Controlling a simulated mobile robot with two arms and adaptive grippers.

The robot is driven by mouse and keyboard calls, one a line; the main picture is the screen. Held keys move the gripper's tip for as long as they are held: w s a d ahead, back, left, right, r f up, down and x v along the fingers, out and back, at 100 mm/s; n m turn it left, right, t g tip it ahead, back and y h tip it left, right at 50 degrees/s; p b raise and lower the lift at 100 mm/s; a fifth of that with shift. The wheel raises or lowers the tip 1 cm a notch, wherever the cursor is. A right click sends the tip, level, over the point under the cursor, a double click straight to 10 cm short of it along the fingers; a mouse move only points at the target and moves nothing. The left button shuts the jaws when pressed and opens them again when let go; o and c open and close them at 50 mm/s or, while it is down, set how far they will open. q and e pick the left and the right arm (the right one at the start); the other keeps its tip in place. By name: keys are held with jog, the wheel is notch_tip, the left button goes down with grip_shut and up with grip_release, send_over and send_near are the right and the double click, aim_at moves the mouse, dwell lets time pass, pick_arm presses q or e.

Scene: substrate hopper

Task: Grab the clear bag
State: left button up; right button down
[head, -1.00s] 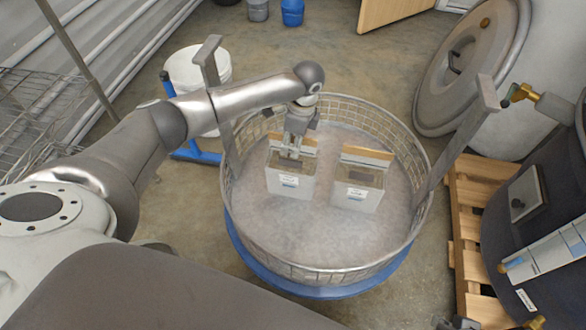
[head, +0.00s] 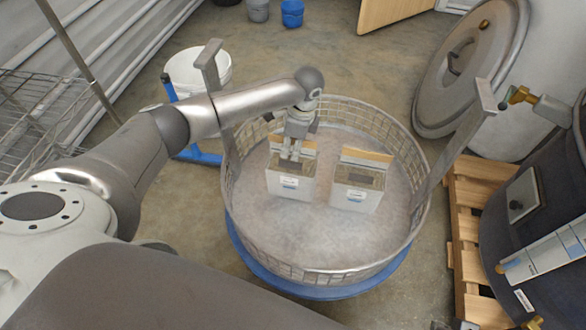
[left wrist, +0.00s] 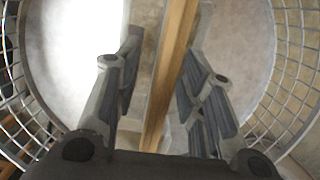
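Two clear bags with brown contents, white label fronts and a tan upright back panel stand side by side in a round wire basket (head: 232,205). The left bag (head: 288,187) is under my left gripper (head: 290,156); the right bag (head: 356,190) stands apart from it. My left gripper points down at the top of the left bag. In the left wrist view its fingers (left wrist: 160,85) are apart, one on each side of the bag's tan panel (left wrist: 172,70), with gaps visible. My right gripper is not seen.
The basket has a mesh wall and two upright metal arms, the right one (head: 462,140) leaning outward. It sits on a blue base (head: 320,290). A dark tank (head: 530,215) on a wooden pallet (head: 465,235) stands right. A white bucket (head: 197,70) stands behind left. The basket's front floor is bare.

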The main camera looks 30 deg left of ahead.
pick_arm(q)
grip_shut()
dwell(0.6)
jog(key=shift+w+r, duration=0.1)
